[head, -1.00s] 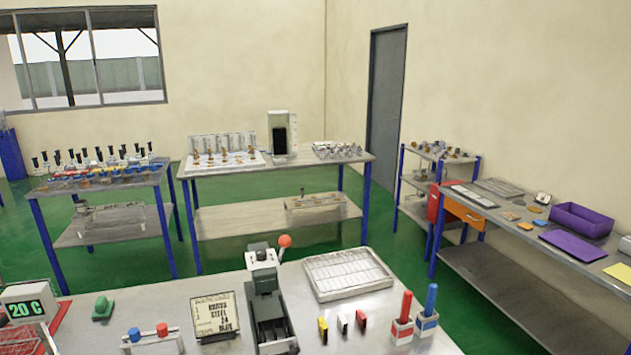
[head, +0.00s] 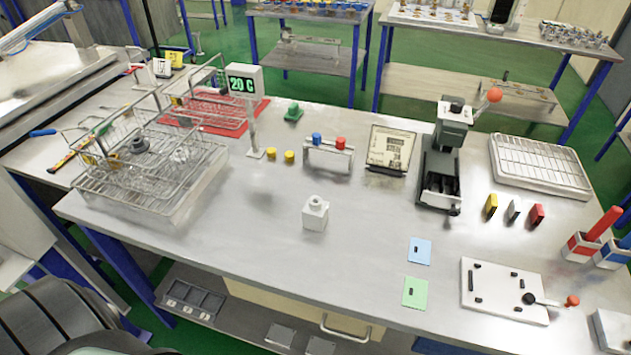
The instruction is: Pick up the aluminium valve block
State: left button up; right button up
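A small pale silver-white block with a round neck on top, which looks like the aluminium valve block (head: 315,215), stands upright on the grey metal bench (head: 215,215). It is near the middle of the bench, with bare surface around it. Neither of my grippers shows in the head view. Nothing touches or covers the block.
A wire basket (head: 145,165) stands left. Behind the block are a temperature display (head: 243,80), a rack with blue and red caps (head: 328,155), a sign (head: 391,148) and a lever press (head: 440,170). Blue (head: 419,251) and green (head: 415,292) cards and a white fixture plate (head: 500,291) lie right.

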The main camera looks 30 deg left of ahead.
aim_at(314, 213)
jog(key=u, duration=0.9)
